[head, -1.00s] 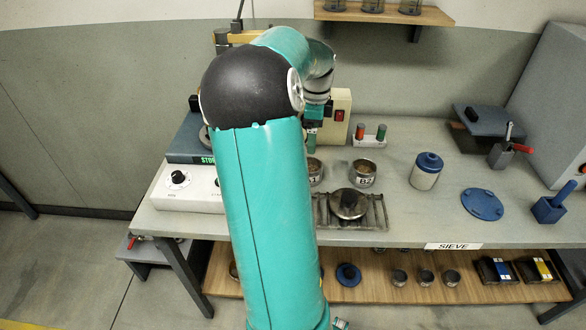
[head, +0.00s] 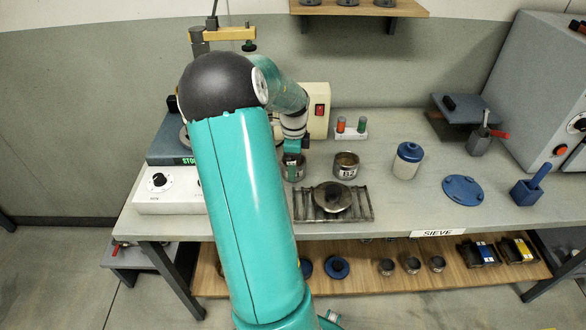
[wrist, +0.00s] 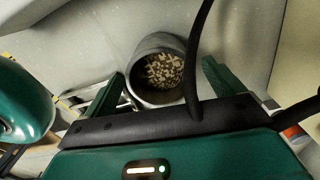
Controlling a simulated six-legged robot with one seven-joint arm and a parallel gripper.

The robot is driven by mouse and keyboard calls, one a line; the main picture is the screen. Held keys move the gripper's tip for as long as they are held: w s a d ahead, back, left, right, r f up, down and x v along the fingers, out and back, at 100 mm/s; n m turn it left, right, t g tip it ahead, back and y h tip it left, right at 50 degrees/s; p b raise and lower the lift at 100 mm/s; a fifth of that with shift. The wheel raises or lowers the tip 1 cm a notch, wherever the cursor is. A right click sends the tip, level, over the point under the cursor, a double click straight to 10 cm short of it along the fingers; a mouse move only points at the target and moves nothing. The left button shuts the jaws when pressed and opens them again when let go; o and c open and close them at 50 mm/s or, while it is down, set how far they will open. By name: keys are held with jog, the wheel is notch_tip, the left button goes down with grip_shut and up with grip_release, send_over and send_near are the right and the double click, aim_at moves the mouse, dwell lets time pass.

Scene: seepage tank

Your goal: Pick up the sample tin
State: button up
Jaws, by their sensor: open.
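A small open metal tin (head: 299,168) stands on the bench at the left of a second metal tin (head: 346,165). My gripper (head: 292,158) is pointed down at the left tin and partly hides it. In the wrist view, a grey tin (wrist: 147,91) full of pale granules sits between the two green fingers of my gripper (wrist: 163,75). The fingers are apart, with a gap showing on the right side. Whether a finger touches the tin on the left is unclear. The tin's label is hidden.
A blue-lidded jar (head: 407,160) and a blue disc (head: 462,188) are to the right. A white control box (head: 168,190) is left.

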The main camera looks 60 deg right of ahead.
jog(key=shift+f, duration=0.95)
jog(key=c, duration=1.2)
jog(key=shift+o, duration=0.2)
jog(key=shift+w+d+r, duration=0.1)
jog(key=shift+r, duration=0.4)
notch_tip(320, 180, up, 2)
jog(key=shift+r, duration=0.15)
jog(key=s+a+r, duration=0.9)
jog(key=s, duration=0.1)
jog(key=shift+s+r, duration=0.4)
